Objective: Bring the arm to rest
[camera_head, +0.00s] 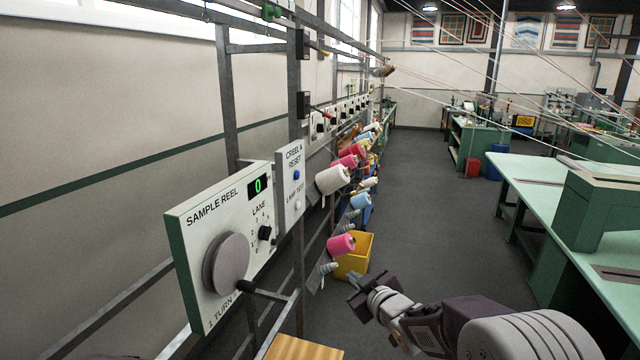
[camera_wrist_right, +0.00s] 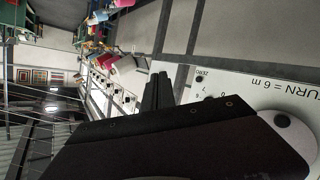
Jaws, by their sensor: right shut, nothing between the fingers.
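My right arm comes in from the lower right of the head view. Its gripper (camera_head: 362,292) is shut and empty, in the air to the right of the sample reel panel (camera_head: 196,262) and in front of the yellow bin. In the right wrist view the dark closed fingers (camera_wrist_right: 158,92) show in front of the white panel (camera_wrist_right: 230,90), apart from it as far as I can tell. The panel carries a round grey reel (camera_head: 228,264), a black crank handle (camera_head: 246,287), a lane knob (camera_head: 265,233) and a green display reading 0. My left gripper is not in view.
A metal creel frame (camera_head: 299,190) with yarn cones runs along the left wall. A yellow bin (camera_head: 355,256) stands on the floor. A wooden block (camera_head: 303,349) is at the bottom edge. A green table (camera_head: 540,190) stands at right. The grey aisle floor (camera_head: 420,200) between is clear.

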